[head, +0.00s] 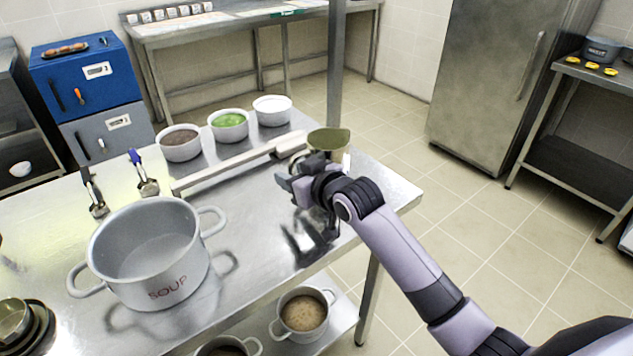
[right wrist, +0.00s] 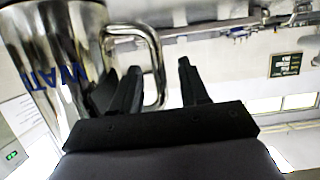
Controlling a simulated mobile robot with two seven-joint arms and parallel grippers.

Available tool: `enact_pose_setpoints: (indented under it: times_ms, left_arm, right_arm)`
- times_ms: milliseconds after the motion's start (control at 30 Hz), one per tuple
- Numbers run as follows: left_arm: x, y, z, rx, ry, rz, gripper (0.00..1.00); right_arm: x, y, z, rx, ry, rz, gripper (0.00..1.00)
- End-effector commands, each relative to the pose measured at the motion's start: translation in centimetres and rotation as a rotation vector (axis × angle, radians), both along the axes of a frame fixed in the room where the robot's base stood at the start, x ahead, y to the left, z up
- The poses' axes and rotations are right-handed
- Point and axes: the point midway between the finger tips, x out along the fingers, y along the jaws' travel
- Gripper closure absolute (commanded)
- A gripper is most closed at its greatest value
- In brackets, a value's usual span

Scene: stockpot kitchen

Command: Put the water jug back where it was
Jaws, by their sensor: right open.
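The water jug (head: 330,139) is at the far right corner of the steel table in the head view, partly hidden behind my right gripper. In the right wrist view the shiny metal jug (right wrist: 40,50) fills the left side, with blue letters upside down and a looped handle (right wrist: 157,62). My right gripper (head: 283,182) is open beside the jug. In the wrist view its two fingers (right wrist: 158,72) lie either side of the handle's outer bar, with gaps visible. The jug's base is hidden, so I cannot tell what it rests on. My left gripper is out of view.
A large soup pot (head: 150,250) stands at the table's (head: 255,255) front left. Three bowls (head: 229,125) line the back, near a long pale bar (head: 235,165). Two tongs (head: 144,175) lie at left. A smaller pot (head: 303,312) is on the lower shelf.

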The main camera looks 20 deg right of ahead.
Motion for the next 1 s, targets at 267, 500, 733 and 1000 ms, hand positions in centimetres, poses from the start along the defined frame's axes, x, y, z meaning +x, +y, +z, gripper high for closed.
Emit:
enact_pose_setpoints:
  times_ms: [267, 500, 733, 1000]
  left_arm:
    - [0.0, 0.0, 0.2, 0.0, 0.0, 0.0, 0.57]
    - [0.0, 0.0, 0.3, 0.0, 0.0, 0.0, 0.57]
    - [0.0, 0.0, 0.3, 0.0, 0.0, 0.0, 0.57]
    - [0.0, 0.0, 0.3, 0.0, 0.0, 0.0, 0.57]
  right_arm:
    - [-3.6, -1.2, 1.4, -0.001, -0.001, 0.0, 0.56]
    - [-6.5, -2.3, 2.5, -0.002, -0.001, 0.001, 0.56]
    - [-8.1, -2.8, 3.2, 0.0, 0.0, 0.0, 0.56]
    - [-8.5, -2.9, 3.3, 0.0, 0.001, 0.0, 0.56]
